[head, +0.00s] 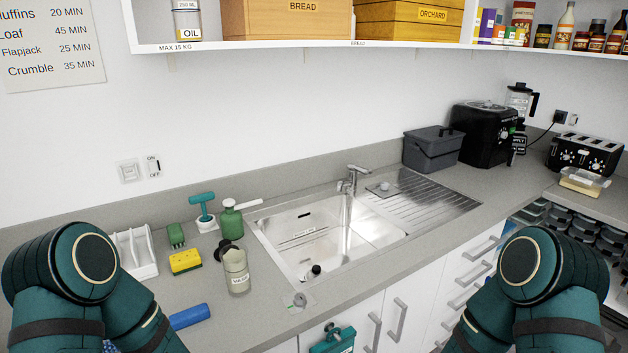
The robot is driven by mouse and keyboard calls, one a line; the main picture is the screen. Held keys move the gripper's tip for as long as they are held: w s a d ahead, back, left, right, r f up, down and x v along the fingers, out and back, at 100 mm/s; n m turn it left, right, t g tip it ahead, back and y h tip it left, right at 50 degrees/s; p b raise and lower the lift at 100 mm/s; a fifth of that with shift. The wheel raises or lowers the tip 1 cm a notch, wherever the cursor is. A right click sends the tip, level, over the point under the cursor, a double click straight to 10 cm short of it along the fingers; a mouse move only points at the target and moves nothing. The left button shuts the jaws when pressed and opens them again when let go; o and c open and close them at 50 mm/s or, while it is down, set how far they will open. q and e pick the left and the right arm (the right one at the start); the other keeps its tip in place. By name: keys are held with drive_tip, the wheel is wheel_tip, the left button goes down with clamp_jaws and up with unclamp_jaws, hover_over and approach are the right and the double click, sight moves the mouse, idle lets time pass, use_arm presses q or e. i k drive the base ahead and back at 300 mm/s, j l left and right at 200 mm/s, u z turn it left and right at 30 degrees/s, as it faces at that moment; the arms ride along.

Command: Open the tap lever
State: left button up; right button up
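The chrome tap (349,184) stands at the back edge of the steel sink (300,222), in the middle of the head view. Its lever (358,169) sits on top and points to the right. Its spout reaches forward over the basin. No water stream can be made out clearly. My two teal arms come in at the lower left and lower right, well apart from the tap. Neither gripper's fingertips show.
The ribbed drainer (430,200) is right of the tap. A grey bin (433,148) stands behind it. A shelf (300,45) overhangs the back wall.

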sight(351, 167)
drive_tip(key=i+l+z, duration=0.1)
drive_tip(key=l, duration=0.25)
drive_tip(key=i+l+z, duration=0.1)
drive_tip(key=l, duration=0.3)
drive_tip(key=i+l, duration=0.15)
drive_tip(key=l, duration=0.2)
drive_tip(key=i+l+z, duration=0.15)
drive_tip(key=l, duration=0.2)
